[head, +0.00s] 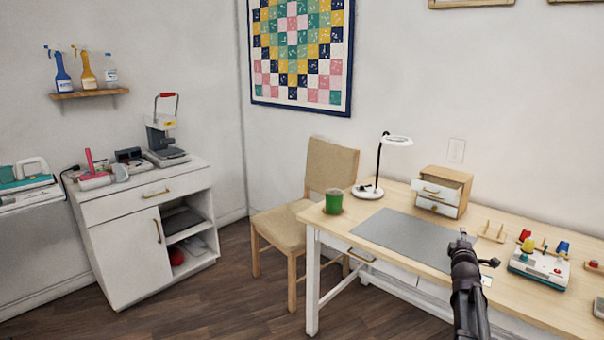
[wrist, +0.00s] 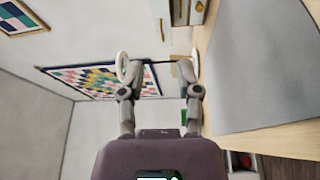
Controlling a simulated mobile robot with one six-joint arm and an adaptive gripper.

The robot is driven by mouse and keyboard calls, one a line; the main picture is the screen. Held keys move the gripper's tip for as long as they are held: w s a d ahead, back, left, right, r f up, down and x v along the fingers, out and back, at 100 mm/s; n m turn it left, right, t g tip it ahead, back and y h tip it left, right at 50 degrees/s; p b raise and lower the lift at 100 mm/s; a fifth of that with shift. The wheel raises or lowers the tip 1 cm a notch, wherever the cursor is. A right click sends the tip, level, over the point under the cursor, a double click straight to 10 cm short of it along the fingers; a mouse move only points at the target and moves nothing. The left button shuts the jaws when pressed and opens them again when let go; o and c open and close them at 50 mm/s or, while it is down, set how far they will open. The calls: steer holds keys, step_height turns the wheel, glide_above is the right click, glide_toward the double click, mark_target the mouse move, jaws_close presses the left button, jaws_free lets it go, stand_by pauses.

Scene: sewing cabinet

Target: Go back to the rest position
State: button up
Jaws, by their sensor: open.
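My gripper (head: 464,239) shows at the lower right of the head view, in front of the desk (head: 390,211) and near the right end of the grey mat (head: 405,238). In the wrist view my gripper (wrist: 158,75) has its two fingers spread apart with nothing between them. The grey mat (wrist: 262,70) lies to the right of the fingers in that view. My gripper appears apart from the things on the desk.
A chair (head: 330,172) stands behind the desk's left end. A white cabinet (head: 125,215) stands left. Floor between is clear.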

steer(key=s+a+f+m+g+y, duration=0.2)
steer(key=s+a+f+m+g, duration=0.35)
steer(key=a+f, duration=0.35)
steer(key=s+a+f+m+g+y, duration=0.2)
steer(key=s+a+f+m+g, duration=0.3)
steer(key=a, duration=0.5)
steer(key=s+a+f+m+g+y, duration=0.1)
steer(key=s+a+f+g+y, duration=0.15)
steer(key=s+a, duration=0.55)
steer(key=s+a+f+m+g+y, duration=0.1)
steer(key=s+a+f+g, duration=0.25)
steer(key=s+a, duration=0.55)
step_height(320, 180, up, 22)
steer(key=s+d+p, duration=0.1)
steer(key=d+p, duration=0.1)
steer(key=p, duration=2)
steer(key=shift+s+d+r+g, duration=0.2)
steer(key=shift+g, duration=0.15)
